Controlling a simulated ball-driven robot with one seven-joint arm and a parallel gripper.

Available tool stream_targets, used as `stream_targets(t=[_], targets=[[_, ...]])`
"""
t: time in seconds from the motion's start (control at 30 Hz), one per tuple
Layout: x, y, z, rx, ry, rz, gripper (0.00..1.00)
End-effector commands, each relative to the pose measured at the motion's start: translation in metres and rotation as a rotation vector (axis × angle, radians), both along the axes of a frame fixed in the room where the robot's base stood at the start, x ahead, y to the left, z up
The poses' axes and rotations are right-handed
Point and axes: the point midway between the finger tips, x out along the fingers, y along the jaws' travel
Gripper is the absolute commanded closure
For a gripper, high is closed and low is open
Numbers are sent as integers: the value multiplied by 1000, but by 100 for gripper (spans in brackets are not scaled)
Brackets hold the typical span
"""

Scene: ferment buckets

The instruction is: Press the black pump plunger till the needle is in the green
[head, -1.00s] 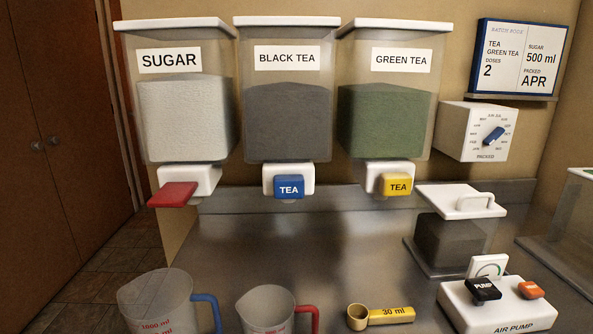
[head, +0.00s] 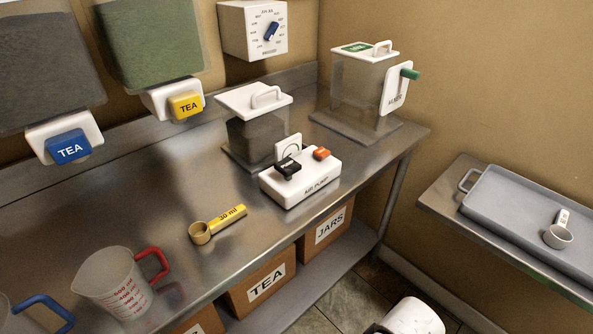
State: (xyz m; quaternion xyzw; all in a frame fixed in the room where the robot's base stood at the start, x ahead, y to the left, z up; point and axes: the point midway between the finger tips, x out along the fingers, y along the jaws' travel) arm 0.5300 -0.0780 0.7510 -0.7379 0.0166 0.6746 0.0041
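The white air pump (head: 312,186) stands on the steel counter, right of centre in the head view. Its black pump plunger (head: 288,168) is on the left of its top, and an orange button (head: 322,154) is on the right. The white gauge (head: 289,146) stands upright behind the plunger, partly hidden by it. A green arc shows on its dial, but the needle is too small to read. A white rounded part of my arm shows at the bottom edge, well below the pump. My gripper's fingers are not in view.
A lidded box of dark contents (head: 252,135) stands close behind the pump. A yellow 30 ml scoop (head: 218,224) and a jug with a red handle (head: 118,284) lie to the left. A clear tank with a green-handled tap (head: 362,85) is behind right. A grey tray (head: 520,215) is far right.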

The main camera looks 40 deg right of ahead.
Motion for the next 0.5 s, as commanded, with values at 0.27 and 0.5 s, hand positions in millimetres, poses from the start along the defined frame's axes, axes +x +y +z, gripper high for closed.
stream_targets(t=[0.27,0.5], targets=[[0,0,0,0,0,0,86],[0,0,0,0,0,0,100]])
